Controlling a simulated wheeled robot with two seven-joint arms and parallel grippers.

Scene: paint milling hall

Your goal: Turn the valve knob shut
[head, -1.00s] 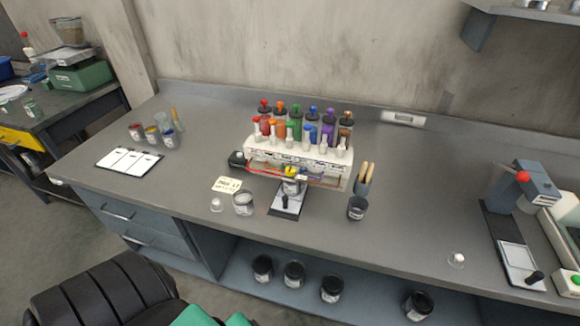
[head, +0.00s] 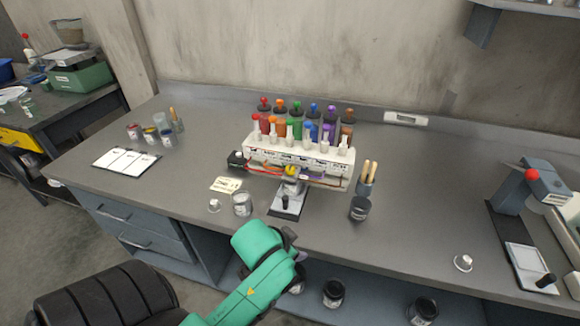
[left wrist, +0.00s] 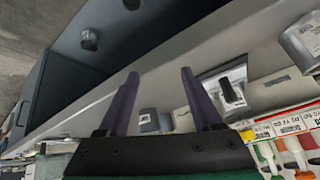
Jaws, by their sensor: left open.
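A dispenser (head: 300,155) with a white labelled front stands near the bench's middle. A small yellow knob-like part (head: 291,169) sits low on its front, above a small stand (head: 287,205) with a black handle; I take it for the valve knob, but its turn position is too small to tell. My left gripper (head: 287,236) is at the bench's front edge, below the stand and apart from the knob. In the left wrist view its two dark fingers (left wrist: 158,85) are spread and empty. The knob is not clearly visible there. My right gripper is not in view.
A glass jar (head: 242,204), a note (head: 226,184) and a dark cup (head: 360,208) flank the stand. A holder with wooden handles (head: 367,178) stands at the dispenser's right. A press-like device (head: 530,195) stands far right. The bench between is mostly clear.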

